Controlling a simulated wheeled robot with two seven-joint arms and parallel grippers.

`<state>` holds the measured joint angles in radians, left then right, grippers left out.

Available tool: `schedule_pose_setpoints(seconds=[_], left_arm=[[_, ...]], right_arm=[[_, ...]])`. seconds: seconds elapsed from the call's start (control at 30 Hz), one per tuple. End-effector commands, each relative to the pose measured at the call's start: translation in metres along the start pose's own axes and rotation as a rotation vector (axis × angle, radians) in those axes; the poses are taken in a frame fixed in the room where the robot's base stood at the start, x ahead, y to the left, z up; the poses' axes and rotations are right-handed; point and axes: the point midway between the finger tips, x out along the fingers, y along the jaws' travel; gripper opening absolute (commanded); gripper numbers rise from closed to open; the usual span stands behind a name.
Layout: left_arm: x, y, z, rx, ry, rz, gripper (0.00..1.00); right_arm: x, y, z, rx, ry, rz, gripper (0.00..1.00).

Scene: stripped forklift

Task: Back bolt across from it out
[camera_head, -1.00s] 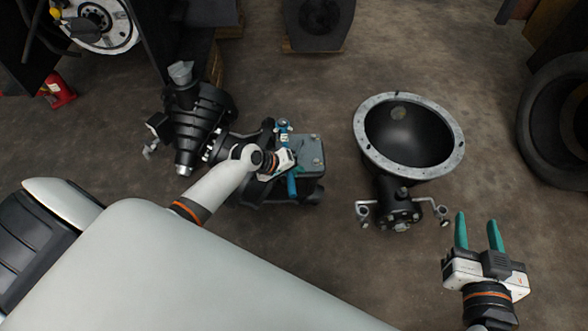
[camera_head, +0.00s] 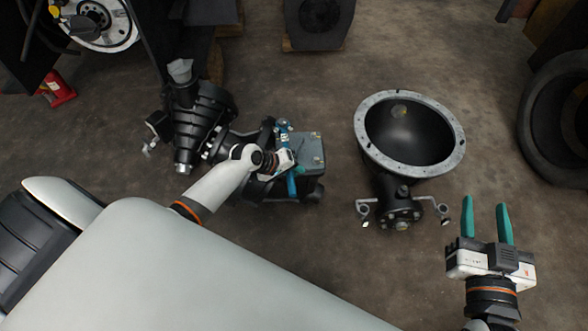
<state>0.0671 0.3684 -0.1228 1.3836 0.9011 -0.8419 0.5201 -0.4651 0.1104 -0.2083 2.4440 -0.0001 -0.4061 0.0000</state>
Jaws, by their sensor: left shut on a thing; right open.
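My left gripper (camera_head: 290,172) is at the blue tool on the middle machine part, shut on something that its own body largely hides. The blue tool (camera_head: 283,126) stands beside a grey square plate (camera_head: 309,153) on top of the dark part. I cannot make out the bolts clearly at this size; small light spots show on the plate. My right gripper (camera_head: 487,218) is open and empty over the floor at the right, its two green fingers pointing away from me.
A black bell-shaped housing (camera_head: 391,181) with a pale rim stands right of centre. A black gearbox part (camera_head: 205,122) stands on the left. A tyre (camera_head: 555,125) lies at the far right, and a red jack (camera_head: 60,92) at the far left. Floor between housing and tyre is clear.

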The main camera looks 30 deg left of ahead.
Motion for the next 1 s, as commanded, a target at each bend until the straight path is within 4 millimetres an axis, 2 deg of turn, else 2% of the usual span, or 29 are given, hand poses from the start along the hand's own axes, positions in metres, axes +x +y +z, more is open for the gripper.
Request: schedule_pose_setpoints(seconds=[0.8,1.0], left_arm=[[0.008,0.006,-0.001,0.002,-0.003,-0.003,0.0],[0.008,0.007,0.0,0.006,0.001,-0.002,0.0]], right_arm=[[0.0,0.003,0.024,0.003,-0.171,0.008,0.44],[0.0,0.003,0.023,0.003,-0.175,0.008,0.44]])
